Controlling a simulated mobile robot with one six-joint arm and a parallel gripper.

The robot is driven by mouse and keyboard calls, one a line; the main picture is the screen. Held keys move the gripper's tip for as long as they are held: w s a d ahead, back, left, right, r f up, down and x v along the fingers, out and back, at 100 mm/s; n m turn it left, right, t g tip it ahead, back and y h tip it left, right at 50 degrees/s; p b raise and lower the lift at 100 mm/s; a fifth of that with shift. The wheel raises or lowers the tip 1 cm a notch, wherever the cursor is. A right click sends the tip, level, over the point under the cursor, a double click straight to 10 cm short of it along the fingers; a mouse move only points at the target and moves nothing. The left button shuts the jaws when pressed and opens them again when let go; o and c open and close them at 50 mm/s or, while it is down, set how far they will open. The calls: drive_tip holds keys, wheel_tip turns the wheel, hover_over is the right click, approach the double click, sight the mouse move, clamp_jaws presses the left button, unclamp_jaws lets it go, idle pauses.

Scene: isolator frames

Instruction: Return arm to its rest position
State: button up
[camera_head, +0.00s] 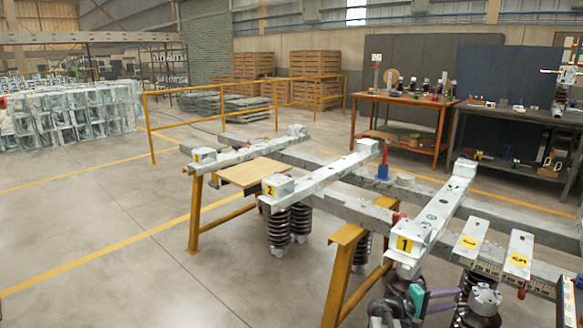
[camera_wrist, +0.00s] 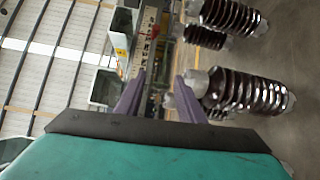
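My gripper (camera_head: 458,299) is low at the bottom right of the head view, with a teal body and two purple fingers. It is below the frame's beam marked 1 (camera_head: 425,224), among the dark insulators. In the wrist view my gripper (camera_wrist: 160,82) shows its two purple fingers apart, with nothing held between them. Ribbed brown insulators (camera_wrist: 245,95) lie to the right of the fingers in that view. Most of my arm is hidden or out of view.
The yellow-legged frame (camera_head: 340,270) carries beams marked 2 (camera_head: 320,178) and others. More insulators (camera_head: 279,228) hang below it. An orange workbench (camera_head: 405,98) and a dark bench (camera_head: 520,115) stand behind. Open floor (camera_head: 120,250) lies to the left.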

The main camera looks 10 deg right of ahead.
drive_tip(key=s+a+f+n+y+p, duration=0.1)
drive_tip(key=s+a+f+y+p, duration=0.25)
drive_tip(key=a+f, duration=0.6)
drive_tip(key=s+a+f+n+y+p, duration=0.1)
drive_tip(key=s+a+f+y+p, duration=0.3)
drive_tip(key=a+f, duration=0.55)
drive_tip(key=s+a+f+g+y+p, duration=0.1)
drive_tip(key=s+a+f+y, duration=0.1)
drive_tip(key=s+a, duration=0.4)
drive_tip(key=s+a+f+m+g+y+p, duration=0.1)
drive_tip(key=s+a+y, duration=0.3)
drive_tip(key=a, duration=0.9)
drive_tip(key=s+a+f+m+g+y+p, duration=0.1)
drive_tip(key=s+a+f+g+y+p, duration=0.1)
drive_tip(key=s+a, duration=0.7)
drive_tip(key=shift+s+a+f+y+p, duration=0.4)
drive_tip(key=shift+a+f+y, duration=0.2)
drive_tip(key=shift+y, duration=0.45)
drive_tip(key=shift+c, duration=0.5)
drive_tip(key=shift+d+m, duration=0.2)
drive_tip(key=shift+m, duration=0.1)
